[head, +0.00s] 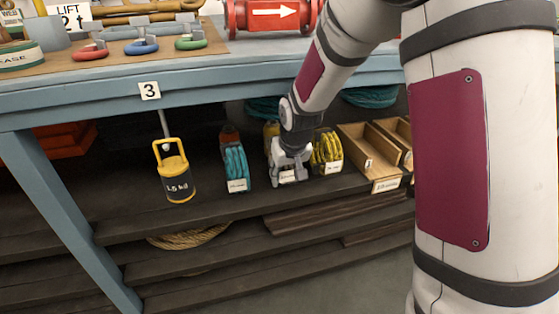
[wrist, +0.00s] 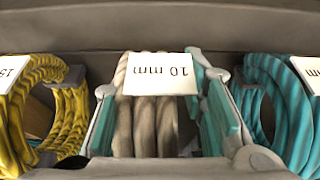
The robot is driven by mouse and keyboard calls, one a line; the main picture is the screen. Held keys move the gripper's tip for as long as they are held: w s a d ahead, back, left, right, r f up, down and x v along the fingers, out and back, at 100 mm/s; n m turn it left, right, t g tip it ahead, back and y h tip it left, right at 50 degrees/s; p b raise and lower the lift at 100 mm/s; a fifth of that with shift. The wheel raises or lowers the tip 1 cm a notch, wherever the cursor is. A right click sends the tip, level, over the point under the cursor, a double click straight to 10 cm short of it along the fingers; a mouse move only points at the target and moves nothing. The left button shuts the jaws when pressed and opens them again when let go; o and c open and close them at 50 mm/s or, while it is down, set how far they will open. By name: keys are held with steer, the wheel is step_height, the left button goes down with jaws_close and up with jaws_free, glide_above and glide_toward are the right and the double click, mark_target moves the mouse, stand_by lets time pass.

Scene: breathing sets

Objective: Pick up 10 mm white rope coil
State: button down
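The 10 mm white rope coil (wrist: 146,125) stands in the middle of the wrist view, its strands upright and its white "10 mm" label (wrist: 160,74) on top. My gripper (wrist: 153,85) has one finger on each side of the coil. The fingers look open, with a small gap on the coil's right side; contact on the left cannot be told. In the head view my gripper (head: 288,165) is down at the shelf between the teal and yellow coils, and it hides most of the white coil.
A yellow coil (wrist: 68,120) stands close on the left in the wrist view and a teal coil (wrist: 275,110) close on the right.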

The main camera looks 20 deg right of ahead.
steer(key=shift+r, duration=0.2)
steer(key=shift+r+p, duration=0.15)
steer(key=shift+p, duration=0.3)
steer(key=shift+s, duration=0.3)
steer(key=s+b, duration=0.5)
steer(key=s, duration=1.2)
steer(key=shift+s, duration=0.15)
